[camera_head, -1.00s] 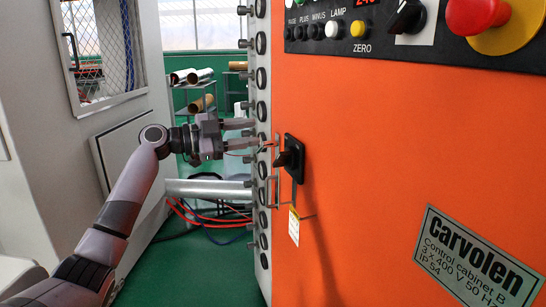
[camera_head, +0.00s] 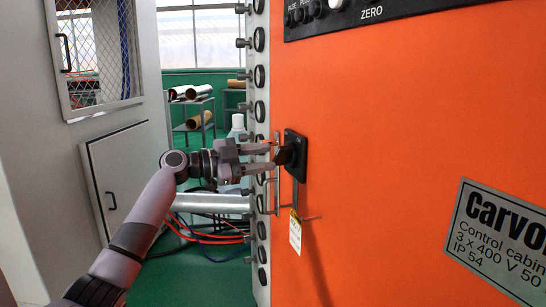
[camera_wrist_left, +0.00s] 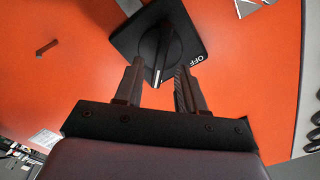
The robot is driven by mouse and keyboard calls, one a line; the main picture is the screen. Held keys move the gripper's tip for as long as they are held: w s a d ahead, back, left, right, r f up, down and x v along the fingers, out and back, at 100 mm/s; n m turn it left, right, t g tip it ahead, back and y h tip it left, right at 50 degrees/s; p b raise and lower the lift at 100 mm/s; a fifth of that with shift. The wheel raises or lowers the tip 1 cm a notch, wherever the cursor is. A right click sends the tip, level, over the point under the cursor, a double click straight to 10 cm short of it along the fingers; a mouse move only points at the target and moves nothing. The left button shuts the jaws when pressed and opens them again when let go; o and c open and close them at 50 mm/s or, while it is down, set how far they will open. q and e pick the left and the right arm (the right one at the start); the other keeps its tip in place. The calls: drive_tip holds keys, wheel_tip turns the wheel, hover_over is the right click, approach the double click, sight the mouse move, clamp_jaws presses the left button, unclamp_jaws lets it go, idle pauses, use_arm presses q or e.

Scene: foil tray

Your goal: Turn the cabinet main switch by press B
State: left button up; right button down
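The black main switch (camera_head: 297,152) sits on the orange cabinet front (camera_head: 390,140), near its left edge. In the left wrist view the switch (camera_wrist_left: 157,38) has a square plate, a bar-shaped handle and a white OFF mark at its right. My left gripper (camera_head: 271,157) is level with the switch, its fingertips close to the handle. In the wrist view the gripper (camera_wrist_left: 160,68) is open, with the handle's near end between the fingers and a gap visible on each side. Contact cannot be told. My right gripper is not in view.
A metal bracket (camera_head: 276,185) and a hanging tag (camera_head: 295,232) are just left of and below the switch. A column of round fittings (camera_head: 260,108) lines the cabinet edge. A nameplate (camera_head: 500,240) is at lower right; a control panel (camera_head: 350,16) is above.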

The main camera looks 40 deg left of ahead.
sight(276, 156)
use_arm(q)
drive_tip(key=shift+x, duration=1.5)
clamp_jaws()
